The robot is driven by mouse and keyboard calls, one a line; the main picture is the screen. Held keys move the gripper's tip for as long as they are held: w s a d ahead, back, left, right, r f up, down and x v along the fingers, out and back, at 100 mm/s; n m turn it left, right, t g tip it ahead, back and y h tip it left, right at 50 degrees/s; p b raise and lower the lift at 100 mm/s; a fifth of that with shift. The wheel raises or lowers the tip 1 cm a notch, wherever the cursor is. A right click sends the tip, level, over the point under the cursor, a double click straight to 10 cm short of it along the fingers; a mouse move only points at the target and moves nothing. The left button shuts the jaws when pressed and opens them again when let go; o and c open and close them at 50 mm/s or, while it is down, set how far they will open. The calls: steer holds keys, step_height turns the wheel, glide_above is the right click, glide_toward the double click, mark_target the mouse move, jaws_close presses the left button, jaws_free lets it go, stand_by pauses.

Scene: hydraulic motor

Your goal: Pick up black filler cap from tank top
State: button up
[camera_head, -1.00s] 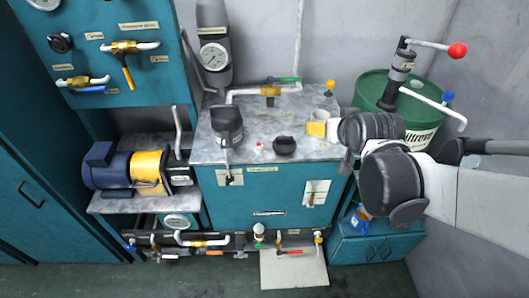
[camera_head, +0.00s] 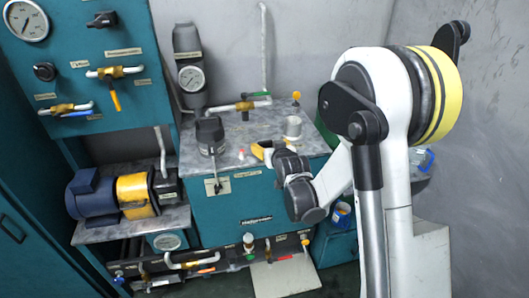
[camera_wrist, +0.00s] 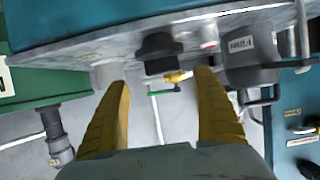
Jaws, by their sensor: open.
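The black filler cap (camera_wrist: 158,46) shows in the wrist view on the grey tank top (camera_wrist: 95,55), ahead of my gripper and in the gap between its fingers as seen. My gripper (camera_wrist: 163,78) is open, with two yellow fingers spread and nothing between them. In the head view a yellow part of my gripper (camera_head: 262,150) is over the right part of the tank top (camera_head: 228,155). There the cap is not visible, apparently hidden behind my gripper and wrist.
A small white-and-red fitting (camera_wrist: 208,38) and a dark filter housing (camera_wrist: 250,62) stand beside the cap. A white cylinder (camera_head: 293,127) stands behind my gripper. A pipe with a brass valve (camera_head: 243,106) runs along the back. A gauge (camera_head: 191,79) is at the back left.

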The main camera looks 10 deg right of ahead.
mark_target(265, 141)
steer(key=x, duration=0.1)
steer(key=b+x, duration=0.1)
steer(key=x, duration=0.1)
steer(key=b+x, duration=0.1)
steer(key=shift+w+a+f, duration=0.15)
steer(key=shift+w+a, duration=0.1)
steer(key=shift+w, duration=0.4)
steer(key=c, duration=1.3)
